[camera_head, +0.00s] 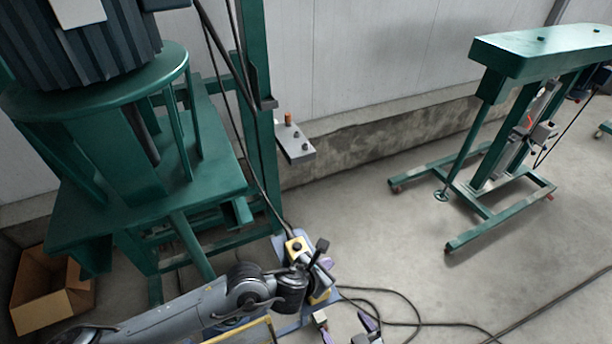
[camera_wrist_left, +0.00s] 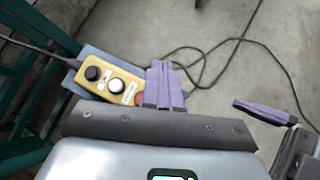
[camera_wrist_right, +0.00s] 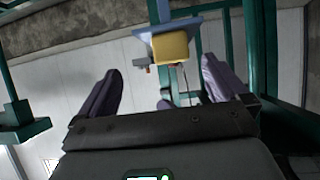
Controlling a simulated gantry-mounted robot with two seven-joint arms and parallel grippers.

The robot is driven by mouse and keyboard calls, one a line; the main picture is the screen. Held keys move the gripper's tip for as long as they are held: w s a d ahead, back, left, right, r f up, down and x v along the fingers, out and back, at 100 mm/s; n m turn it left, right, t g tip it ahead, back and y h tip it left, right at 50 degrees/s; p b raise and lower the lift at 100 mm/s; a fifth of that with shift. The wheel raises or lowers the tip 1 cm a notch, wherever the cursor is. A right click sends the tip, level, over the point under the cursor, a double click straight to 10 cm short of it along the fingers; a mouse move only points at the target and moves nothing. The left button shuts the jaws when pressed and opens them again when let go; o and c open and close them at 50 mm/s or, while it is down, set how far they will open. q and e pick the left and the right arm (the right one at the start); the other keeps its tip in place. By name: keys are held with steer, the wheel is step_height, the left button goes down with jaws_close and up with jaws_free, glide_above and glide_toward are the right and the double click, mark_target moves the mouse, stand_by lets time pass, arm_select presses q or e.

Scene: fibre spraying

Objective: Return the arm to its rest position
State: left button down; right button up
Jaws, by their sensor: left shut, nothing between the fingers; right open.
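My left arm reaches in from the lower left in the head view. Its gripper (camera_head: 326,264) is beside a yellow control box (camera_head: 296,246), partly covering it. In the left wrist view, the purple fingers (camera_wrist_left: 165,84) are shut together with nothing between them. The yellow box (camera_wrist_left: 112,84) with black and white knobs and a red button shows just left of them. My right gripper (camera_head: 348,329) is at the bottom edge of the head view, below the left one. In the right wrist view its fingers (camera_wrist_right: 162,88) are spread and empty.
A green machine (camera_head: 150,190) with a dark motor stands on the left. A cardboard box (camera_head: 42,292) lies at its foot. A green wheeled stand (camera_head: 540,50) is at the right. Black cables (camera_head: 410,300) run across the floor. The floor between machine and stand is mostly clear.

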arm_select(q)
steer(key=s+r+n, duration=0.2)
steer(key=s+n, duration=0.8)
steer(key=n, duration=0.9)
steer(key=s+a+f+n+g+y, duration=0.2)
steer(key=s+a+f+n+y, duration=0.15)
steer(key=s+a+n, duration=0.75)
steer(key=s+a+f+n+g+y, duration=0.2)
steer(key=s+a+f+n, duration=0.35)
steer(key=a+n, duration=0.95)
arm_select(e)
steer(key=s+d+r+m+g+h, duration=0.1)
steer(key=s+d+g+h, duration=0.1)
steer(key=s+d+g, duration=0.35)
steer(key=s+d+r+m+g+h, duration=0.2)
steer(key=s+d, duration=0.5)
steer(key=s, duration=0.3)
arm_select(q)
step_height(320, 180, up, 21)
steer(key=s+m+p, duration=0.1)
steer(key=p, duration=1.8)
steer(key=shift+s+a+r+p, duration=0.15)
steer(key=shift+s+a+p, duration=0.15)
steer(key=shift+a+p, duration=0.1)
arm_select(e)
step_height(320, 180, up, 19)
steer(key=shift+w+a+r, duration=0.2)
steer(key=shift+w+a, duration=0.05)
